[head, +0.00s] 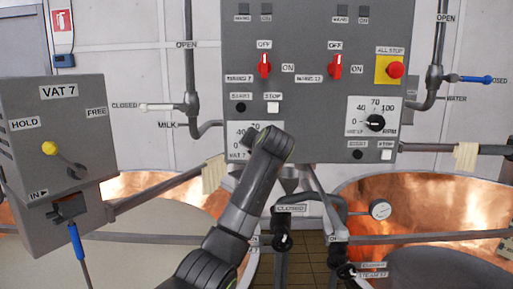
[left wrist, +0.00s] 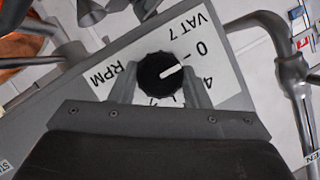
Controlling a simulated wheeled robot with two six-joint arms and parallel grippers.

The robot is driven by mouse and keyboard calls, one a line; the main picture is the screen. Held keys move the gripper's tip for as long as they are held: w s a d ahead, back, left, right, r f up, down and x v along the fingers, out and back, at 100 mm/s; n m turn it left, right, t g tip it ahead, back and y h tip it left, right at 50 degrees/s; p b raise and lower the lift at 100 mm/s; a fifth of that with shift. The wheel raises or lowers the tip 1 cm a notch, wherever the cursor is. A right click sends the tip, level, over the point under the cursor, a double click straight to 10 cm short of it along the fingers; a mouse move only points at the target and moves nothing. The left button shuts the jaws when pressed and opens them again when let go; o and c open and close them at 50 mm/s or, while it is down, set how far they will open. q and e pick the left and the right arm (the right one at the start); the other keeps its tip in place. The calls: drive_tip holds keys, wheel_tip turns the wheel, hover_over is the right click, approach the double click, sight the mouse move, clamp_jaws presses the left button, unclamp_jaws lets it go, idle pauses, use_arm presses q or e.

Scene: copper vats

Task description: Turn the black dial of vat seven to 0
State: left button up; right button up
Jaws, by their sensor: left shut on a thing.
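The round black dial (left wrist: 160,73) of vat seven is on a white plate (left wrist: 222,75) marked VAT 7 and RPM, seen turned in the left wrist view. Its white pointer line aims between the 0 and the 40 mark, nearer to 0. My left gripper (left wrist: 159,77) has one finger on each side of the dial and is shut on it. In the head view the VAT 7 plate (head: 233,148) is at the lower left of the grey panel; my left arm covers the dial and part of the plate. My right gripper is not in view.
The grey panel (head: 310,115) also carries red switches (head: 264,66), a red all-stop button (head: 396,69) and a second black dial (head: 375,123). A grey VAT 7 box (head: 75,130) with a yellow-knobbed lever stands left. Copper vats (head: 450,205) and pipes lie below.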

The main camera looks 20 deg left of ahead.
use_arm(q)
drive_tip(key=shift+f, duration=0.1)
idle(0.4)
drive_tip(key=o, duration=1)
drive_tip(key=b+v, duration=0.6)
drive_tip(key=v, duration=1.1)
drive_tip(key=shift+s, duration=0.2)
